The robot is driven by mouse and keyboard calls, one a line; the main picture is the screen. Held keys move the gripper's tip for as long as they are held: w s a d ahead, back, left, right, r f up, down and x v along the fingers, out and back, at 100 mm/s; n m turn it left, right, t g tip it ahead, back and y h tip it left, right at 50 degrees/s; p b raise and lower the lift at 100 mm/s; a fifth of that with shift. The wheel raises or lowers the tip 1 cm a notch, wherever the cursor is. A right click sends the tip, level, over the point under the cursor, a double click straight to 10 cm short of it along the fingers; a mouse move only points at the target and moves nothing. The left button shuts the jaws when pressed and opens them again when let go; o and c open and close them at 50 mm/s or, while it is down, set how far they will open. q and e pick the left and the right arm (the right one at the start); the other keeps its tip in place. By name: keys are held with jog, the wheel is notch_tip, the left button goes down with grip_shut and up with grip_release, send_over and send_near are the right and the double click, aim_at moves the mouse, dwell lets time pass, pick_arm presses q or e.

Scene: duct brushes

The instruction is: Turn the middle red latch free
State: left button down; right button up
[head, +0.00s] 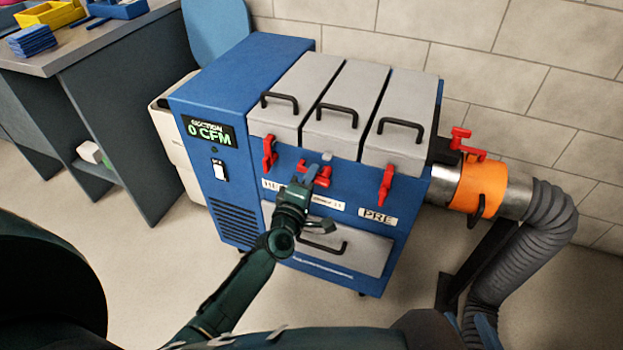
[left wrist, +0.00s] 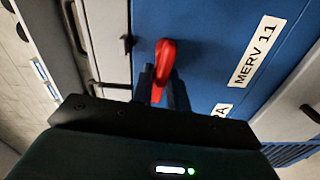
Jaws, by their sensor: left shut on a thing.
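The middle red latch (head: 322,176) is on the blue cabinet's front, below the middle grey lid (head: 342,105). It lies about sideways, while the left red latch (head: 269,153) and right red latch (head: 386,184) stand upright against their lids. My left gripper (head: 308,176) is shut on the middle latch. In the left wrist view the red latch (left wrist: 165,60) runs down between the fingers (left wrist: 160,88), which hide its lower part. My right gripper is not visible.
The blue filter cabinet (head: 228,85) has black lid handles and a display reading 0 CFM. An orange duct collar (head: 480,185) with red levers and a grey hose (head: 545,235) are at the right. A workbench (head: 70,55) stands left. Floor in front is partly clear.

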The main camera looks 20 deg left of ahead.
pick_arm(q)
jog(key=shift+f+n, duration=0.2)
jog(key=shift+n, duration=0.4)
pick_arm(e)
jog(key=shift+d+r, duration=0.15)
jog(key=shift+s+f, duration=0.15)
jog(key=shift+f, duration=0.15)
jog(key=shift+a, duration=0.2)
pick_arm(q)
jog(key=c, duration=1.5)
grip_release()
pick_arm(e)
jog(key=shift+w+r, duration=0.1)
jog(key=shift+w, duration=0.1)
pick_arm(q)
jog(key=shift+s, duration=0.15)
jog(key=s, duration=1.3)
jog(key=shift+a, duration=0.2)
